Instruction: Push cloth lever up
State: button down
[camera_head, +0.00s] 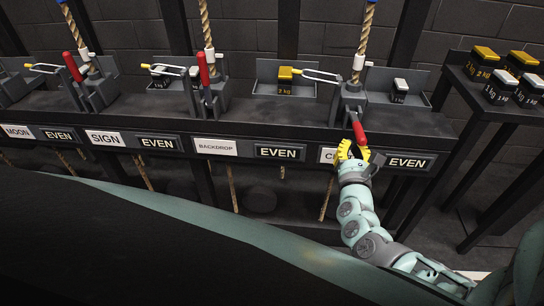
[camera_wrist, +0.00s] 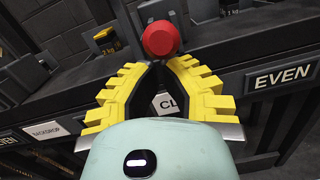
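The cloth lever's red handle (camera_head: 359,131) points down and forward at the right end of the rack. Its round red end shows in the wrist view (camera_wrist: 160,38), just beyond and between my fingertips. My gripper (camera_head: 352,149), with yellow toothed fingers, is open just below the handle. It also shows open in the wrist view (camera_wrist: 160,68). I cannot tell whether a finger touches the handle.
Other red levers, by the backdrop sign (camera_head: 204,68) and further left (camera_head: 72,67), point up. An "EVEN" plate (camera_head: 406,162) is right of my gripper. Weights stand on a side table (camera_head: 480,105) at right. A gold weight (camera_head: 285,74) sits in a tray left of the cloth lever.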

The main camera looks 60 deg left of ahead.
jog(key=shift+r, duration=0.1)
dwell(0.3)
jog(key=shift+r+p, duration=0.4)
jog(key=shift+p, duration=0.7)
